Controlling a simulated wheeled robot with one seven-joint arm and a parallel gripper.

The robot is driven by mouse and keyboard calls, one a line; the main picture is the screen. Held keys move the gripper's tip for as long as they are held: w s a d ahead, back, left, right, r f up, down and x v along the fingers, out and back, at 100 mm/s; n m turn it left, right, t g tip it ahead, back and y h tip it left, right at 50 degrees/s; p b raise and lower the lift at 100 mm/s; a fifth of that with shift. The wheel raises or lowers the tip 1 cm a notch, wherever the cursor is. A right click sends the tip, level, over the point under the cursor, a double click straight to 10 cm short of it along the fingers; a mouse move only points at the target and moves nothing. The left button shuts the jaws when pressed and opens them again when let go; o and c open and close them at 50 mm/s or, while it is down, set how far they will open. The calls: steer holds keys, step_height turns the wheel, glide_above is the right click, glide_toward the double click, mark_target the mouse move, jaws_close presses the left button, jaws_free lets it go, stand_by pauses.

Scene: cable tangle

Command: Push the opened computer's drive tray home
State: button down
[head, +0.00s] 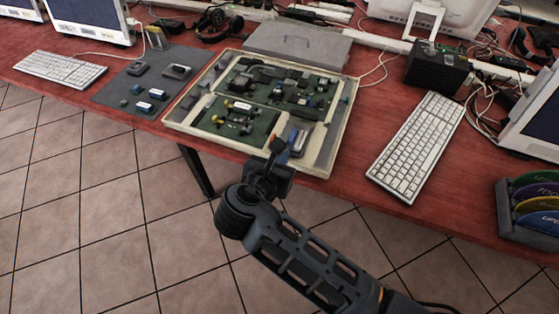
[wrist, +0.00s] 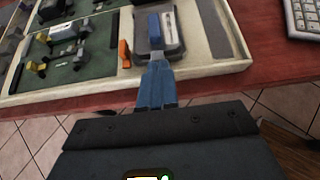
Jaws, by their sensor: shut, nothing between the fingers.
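The opened computer (head: 170,122) is a shallow cream case with green boards, lying flat on the red table. Its drive tray (head: 299,135) is a grey piece with a pale label near the case's front right. It also shows in the wrist view (wrist: 171,30), at top centre. An orange piece (wrist: 125,54) stands just left of it. My gripper (head: 273,158) is shut and empty at the case's front edge. In the wrist view its fingers (wrist: 157,66) point at the tray's near end and partly cover it. I cannot tell whether they touch it.
A grey lid (head: 298,45) lies behind the case. A dark mat (head: 150,80) with small parts is on the left. A white keyboard (head: 417,145) and a black box (head: 437,70) are on the right. Bare table separates the case and keyboard.

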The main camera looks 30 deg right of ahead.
mark_target(291, 144)
steer(key=shift+d, duration=0.1)
steer(key=shift+w+d+r+p, duration=0.1)
steer(key=shift+w+d+p, duration=0.35)
steer(key=shift+d+p, duration=0.15)
steer(key=shift+w+d+r+p, duration=0.1)
steer(key=shift+w+d+p, duration=0.4)
steer(key=shift+d, duration=0.15)
steer(key=shift+w+d+f, duration=0.15)
steer(key=shift+d, duration=0.05)
